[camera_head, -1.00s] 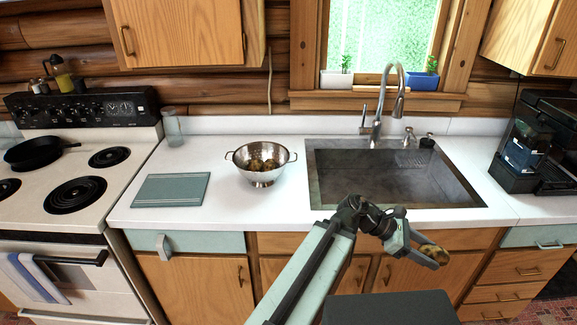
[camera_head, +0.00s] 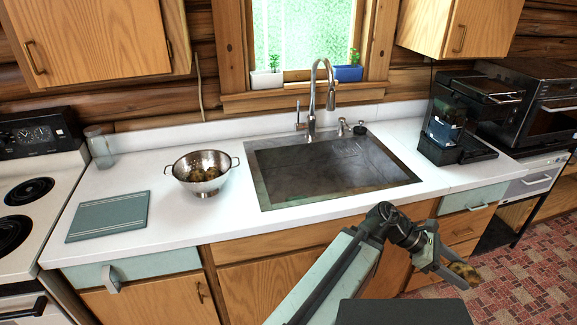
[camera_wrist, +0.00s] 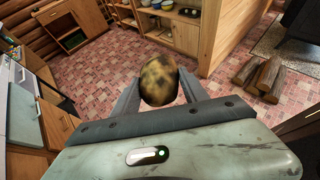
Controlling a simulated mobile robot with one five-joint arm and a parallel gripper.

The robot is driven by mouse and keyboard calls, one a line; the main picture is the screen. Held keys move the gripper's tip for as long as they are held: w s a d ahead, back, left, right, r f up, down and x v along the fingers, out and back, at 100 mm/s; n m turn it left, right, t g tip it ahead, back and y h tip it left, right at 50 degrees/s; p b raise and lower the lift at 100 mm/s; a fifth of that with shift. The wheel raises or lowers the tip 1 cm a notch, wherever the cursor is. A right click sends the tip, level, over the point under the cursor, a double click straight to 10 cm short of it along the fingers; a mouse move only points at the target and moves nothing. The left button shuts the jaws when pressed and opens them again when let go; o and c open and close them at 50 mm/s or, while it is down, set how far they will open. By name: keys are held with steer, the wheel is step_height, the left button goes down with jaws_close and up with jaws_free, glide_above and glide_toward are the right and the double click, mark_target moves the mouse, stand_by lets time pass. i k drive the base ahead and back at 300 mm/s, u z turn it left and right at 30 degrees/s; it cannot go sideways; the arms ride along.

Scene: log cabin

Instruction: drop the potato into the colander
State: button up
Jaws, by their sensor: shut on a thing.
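The potato (camera_wrist: 159,80) is brown and mottled. In the wrist view it sits between the two fingers of my gripper (camera_wrist: 158,92), which is shut on it. In the head view my gripper (camera_head: 455,265) holds the potato (camera_head: 464,272) at the lower right, in front of the counter and over the floor side. The colander (camera_head: 201,172) is a metal bowl with two side handles.
A sink (camera_head: 330,172) with a tall faucet (camera_head: 318,95) lies right of the colander. A grey-green board (camera_head: 108,217) lies to its left, and a glass jar (camera_head: 98,148) stands behind. A coffee machine (camera_head: 458,125) stands at the right. The front counter strip is clear.

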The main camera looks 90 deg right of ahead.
mark_target(208, 196)
steer(key=z, duration=0.2)
steer(key=i, duration=1)
steer(key=z, duration=0.05)
